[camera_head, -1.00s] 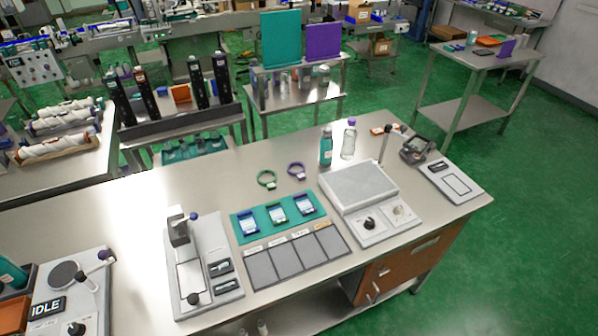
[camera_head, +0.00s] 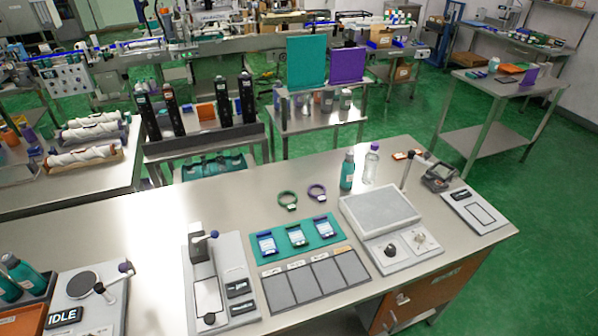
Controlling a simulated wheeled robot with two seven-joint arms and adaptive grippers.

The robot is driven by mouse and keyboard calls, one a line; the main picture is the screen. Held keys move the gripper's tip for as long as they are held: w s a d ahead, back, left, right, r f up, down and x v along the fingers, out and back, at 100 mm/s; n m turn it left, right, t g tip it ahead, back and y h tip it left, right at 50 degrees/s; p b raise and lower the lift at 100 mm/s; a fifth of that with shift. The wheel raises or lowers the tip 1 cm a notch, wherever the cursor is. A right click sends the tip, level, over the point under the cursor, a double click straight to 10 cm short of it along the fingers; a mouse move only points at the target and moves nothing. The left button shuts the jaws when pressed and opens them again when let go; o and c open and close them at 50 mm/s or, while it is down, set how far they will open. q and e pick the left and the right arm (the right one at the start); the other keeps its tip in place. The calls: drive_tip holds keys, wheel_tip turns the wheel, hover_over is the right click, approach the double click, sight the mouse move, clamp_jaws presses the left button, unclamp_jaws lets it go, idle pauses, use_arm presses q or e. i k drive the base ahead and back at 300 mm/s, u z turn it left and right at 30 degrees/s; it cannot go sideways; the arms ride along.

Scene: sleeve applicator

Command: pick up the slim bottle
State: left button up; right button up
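Two bottles stand upright side by side at the back of the table, behind the grey-topped scale-like device. More teal bottles (camera_head: 22,275) sit in a dark bin at the left edge. Neither of my grippers shows in the head view.
The grey-topped device (camera_head: 380,207) stands in front of the bottles. Green and purple rings (camera_head: 288,200) lie to their left. A teal mat (camera_head: 325,229) holds three small devices. A post-mounted unit (camera_head: 437,177) stands at right. A lever press (camera_head: 203,245) stands further left.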

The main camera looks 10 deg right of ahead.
sight(349, 169)
drive_tip(key=u, duration=3.35)
drive_tip(key=k, duration=2.3)
drive_tip(key=z, duration=1.7)
drive_tip(key=i, duration=0.3)
drive_tip(key=u, duration=0.1)
